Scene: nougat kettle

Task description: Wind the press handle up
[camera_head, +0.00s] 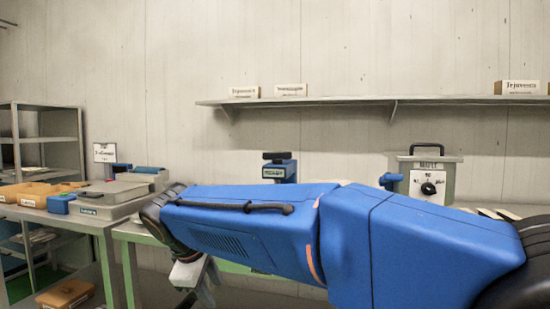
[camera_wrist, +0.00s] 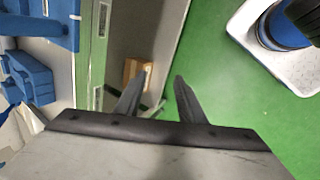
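A blue device with a black top (camera_head: 279,166) stands behind my arm in the head view. Its lower part is hidden, and I cannot tell whether it is the press or whether its black top is the handle. A grey lidded box with a round black knob (camera_head: 428,188) stands to the right, partly hidden by my arm. My gripper (camera_head: 200,284) points down at the lower left of my blue arm, near the bench's front edge. In the wrist view my gripper (camera_wrist: 163,76) is open, with an empty gap between its dark fingers. No press handle is clearly visible there.
A left bench (camera_head: 85,223) holds a grey case (camera_head: 108,196) and several blue items. A metal rack (camera_head: 45,138) stands far left. A wall shelf (camera_head: 340,101) carries small labelled boxes. Green floor (camera_wrist: 215,110) is clear beside my gripper; a brown box (camera_wrist: 135,71) lies below.

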